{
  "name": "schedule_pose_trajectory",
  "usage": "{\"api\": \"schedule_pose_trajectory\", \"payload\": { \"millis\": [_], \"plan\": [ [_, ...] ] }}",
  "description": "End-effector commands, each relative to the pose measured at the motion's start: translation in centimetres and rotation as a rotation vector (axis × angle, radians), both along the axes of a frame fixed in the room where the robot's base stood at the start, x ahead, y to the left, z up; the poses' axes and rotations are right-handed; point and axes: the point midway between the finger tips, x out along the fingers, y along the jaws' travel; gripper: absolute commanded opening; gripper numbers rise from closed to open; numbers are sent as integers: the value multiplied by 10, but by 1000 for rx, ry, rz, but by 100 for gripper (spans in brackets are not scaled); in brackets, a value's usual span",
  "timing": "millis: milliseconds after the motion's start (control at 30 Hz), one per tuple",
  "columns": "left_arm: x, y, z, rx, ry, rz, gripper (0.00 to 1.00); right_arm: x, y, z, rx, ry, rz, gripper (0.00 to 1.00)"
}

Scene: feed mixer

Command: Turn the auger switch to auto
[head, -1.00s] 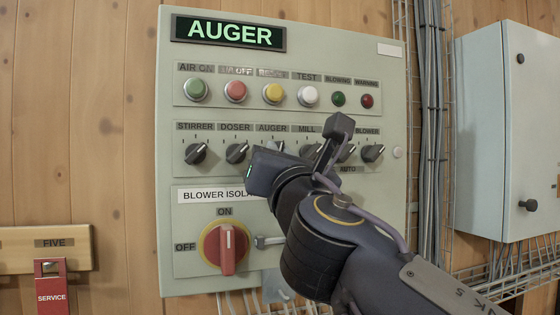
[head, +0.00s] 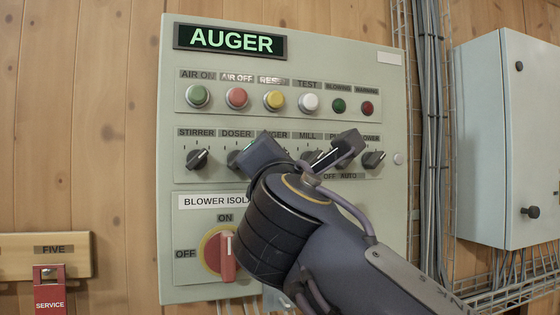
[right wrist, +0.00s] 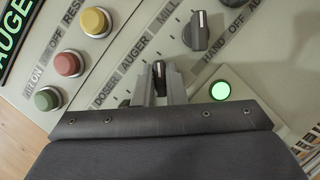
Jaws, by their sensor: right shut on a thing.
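The auger switch is a black rotary knob (right wrist: 159,70) with a pale pointer mark, under the AUGER label. My right gripper (right wrist: 160,84) is shut on it, with one finger on each side of the knob. In the right wrist view the pointer mark faces the top of the picture, which is up and right on the panel. In the head view my right wrist hides this switch and the fingertips. The HAND, OFF and AUTO labels (right wrist: 236,29) run below the switch row. My left gripper is not in view.
The mill switch (right wrist: 196,31) is close beside the gripped knob. A lit green light (right wrist: 220,90) is below it. Coloured buttons, such as the yellow one (head: 274,100), sit above. The red isolator handle (head: 228,256) is close to my right arm. The display (head: 231,40) reads AUGER.

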Motion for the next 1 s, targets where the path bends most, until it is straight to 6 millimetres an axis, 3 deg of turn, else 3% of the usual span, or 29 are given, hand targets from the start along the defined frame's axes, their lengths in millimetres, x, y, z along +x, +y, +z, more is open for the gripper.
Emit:
{"api": "schedule_pose_trajectory", "payload": {
  "millis": [333, 367, 500, 833, 1000],
  "plan": [
    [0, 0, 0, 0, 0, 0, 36, 0, 0, 0, 6, 2, 0, 0],
    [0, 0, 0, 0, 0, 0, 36, 0, 0, 0, 6, 2, 0, 14],
    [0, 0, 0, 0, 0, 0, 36, 0, 0, 0, 5, 2, 0, 32],
    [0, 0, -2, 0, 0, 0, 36, -3, 0, -2, 4, 1, 0, 33],
    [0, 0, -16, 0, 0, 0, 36, -25, 0, -10, 6, -1, 5, 33]
  ]
}}
